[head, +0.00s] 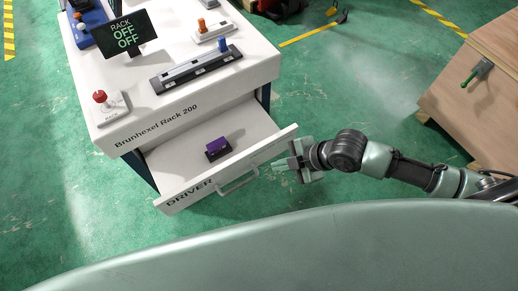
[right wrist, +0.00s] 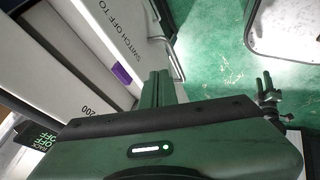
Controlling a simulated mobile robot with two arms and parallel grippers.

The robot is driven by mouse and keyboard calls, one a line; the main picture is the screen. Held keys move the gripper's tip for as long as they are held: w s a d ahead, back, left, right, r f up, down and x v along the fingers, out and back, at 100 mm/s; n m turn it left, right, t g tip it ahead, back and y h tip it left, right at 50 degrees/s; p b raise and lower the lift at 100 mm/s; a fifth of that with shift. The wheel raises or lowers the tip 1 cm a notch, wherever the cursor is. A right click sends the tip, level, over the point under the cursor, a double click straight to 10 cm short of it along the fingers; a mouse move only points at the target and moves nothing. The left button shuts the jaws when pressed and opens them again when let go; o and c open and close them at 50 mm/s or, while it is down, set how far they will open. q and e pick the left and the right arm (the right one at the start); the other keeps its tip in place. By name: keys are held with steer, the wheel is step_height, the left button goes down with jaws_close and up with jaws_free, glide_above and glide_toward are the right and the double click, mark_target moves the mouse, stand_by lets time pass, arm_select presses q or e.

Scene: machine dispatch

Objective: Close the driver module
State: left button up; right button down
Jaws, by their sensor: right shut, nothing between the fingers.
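The driver module is a white drawer (head: 240,171) labelled DRIVER, pulled out from the front of the white rack cabinet (head: 185,113). A bar handle (head: 238,182) sits on its front panel. My right gripper (head: 280,165) is shut and empty at the right end of the drawer front. I cannot tell whether it touches the panel. In the right wrist view the shut fingers (right wrist: 157,88) are beside the drawer front (right wrist: 103,38), which shows the words SWITCH OFF TO.
A purple block on a dark base (head: 217,148) stands inside the drawer. The rack top holds a screen (head: 124,34) reading RACK OFF OFF, a red knob (head: 100,97) and a blue-handled switch (head: 222,45). A wooden crate (head: 485,85) stands at right. Green floor between is clear.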

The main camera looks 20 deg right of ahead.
steer(key=r, duration=0.1)
steer(key=p, duration=0.1)
glide_toward(242, 165)
steer(key=f, duration=0.1)
steer(key=a+f, duration=0.1)
steer(key=f, duration=0.1)
steer(key=shift+w+a+f+n, duration=0.25)
steer(key=shift+a+n, duration=0.05)
steer(key=shift+w+a+f, duration=0.1)
steer(key=shift+w+a, duration=0.1)
steer(key=shift+w, duration=0.45)
arm_select(q)
steer(key=shift+s+r, duration=0.3)
steer(key=shift+r, duration=0.35)
